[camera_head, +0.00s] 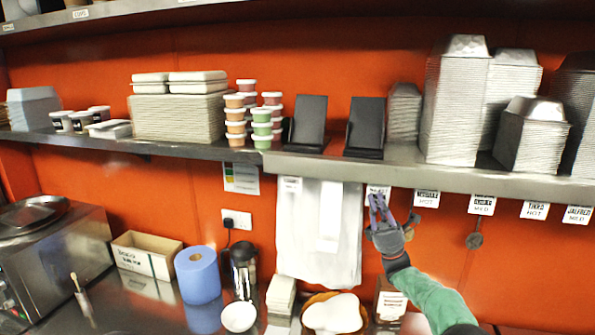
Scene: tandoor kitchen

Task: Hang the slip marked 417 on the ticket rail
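My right gripper (379,203) is raised below the front edge of the metal shelf (430,180), fingers pointing up. A white slip (378,190) shows behind or between its fingertips; I cannot tell whether it is held. Printed white slips hang in a row along the shelf edge to the right, among them one ending in "HOT" (427,198) and another (482,205). A narrow white strip (330,216) hangs in front of white bags (300,240). I cannot read 417 on any paper. My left gripper is out of view.
The shelf holds foil container stacks (455,105), two dark stands (310,122) and tubs (262,128). Below stand a blue roll (198,275), a cardboard box (147,255), a white bowl (239,317) and a labelled jar (389,300). The orange wall right of my arm is mostly clear.

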